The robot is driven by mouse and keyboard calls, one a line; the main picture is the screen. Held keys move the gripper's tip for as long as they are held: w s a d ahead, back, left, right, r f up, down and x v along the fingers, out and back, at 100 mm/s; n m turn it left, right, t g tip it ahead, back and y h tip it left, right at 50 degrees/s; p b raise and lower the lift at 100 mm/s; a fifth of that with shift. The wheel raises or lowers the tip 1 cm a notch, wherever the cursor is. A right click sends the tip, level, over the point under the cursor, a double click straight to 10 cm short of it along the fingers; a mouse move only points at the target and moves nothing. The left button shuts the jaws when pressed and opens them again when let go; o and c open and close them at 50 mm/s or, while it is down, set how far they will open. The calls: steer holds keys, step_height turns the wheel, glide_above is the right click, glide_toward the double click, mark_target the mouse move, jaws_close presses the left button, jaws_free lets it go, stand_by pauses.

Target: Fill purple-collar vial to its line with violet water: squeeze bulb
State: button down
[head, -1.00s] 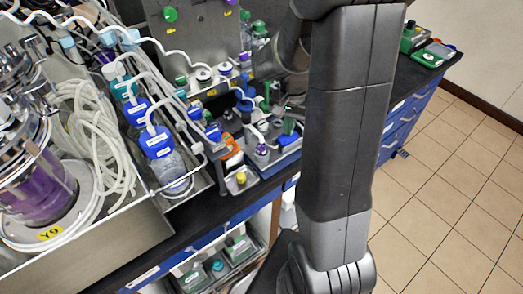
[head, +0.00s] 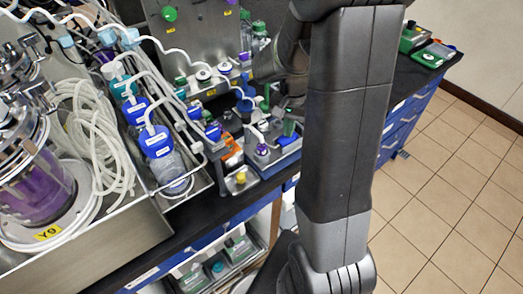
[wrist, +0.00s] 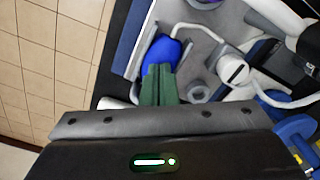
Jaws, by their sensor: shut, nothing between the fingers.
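My gripper (wrist: 157,78) shows in the wrist view with its green fingers together. The blue squeeze bulb (wrist: 162,50) lies right at the fingertips and is partly covered by them. Whether they touch it is unclear. A small vial with a purple collar (head: 262,151) stands in that tray, left of the fingers. In the wrist view a purple rim (wrist: 205,4) shows at the top edge. Its water level is not readable.
A white-capped fitting (wrist: 232,70) with a white tube is right of the fingers. Blue-capped bottles (head: 158,143) stand in a steel rack on the left. Floor (head: 440,190) is clear on the right.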

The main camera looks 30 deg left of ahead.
steer(key=shift+f, duration=0.2)
stand_by(0.4)
steer(key=shift+r+p, duration=1)
steer(key=shift+r, duration=0.45)
step_height(320, 180, up, 5)
steer(key=p, duration=0.4)
steer(key=shift+f, duration=0.1)
steer(key=shift+f+b, duration=2.55)
steer(key=shift+f, duration=0.6)
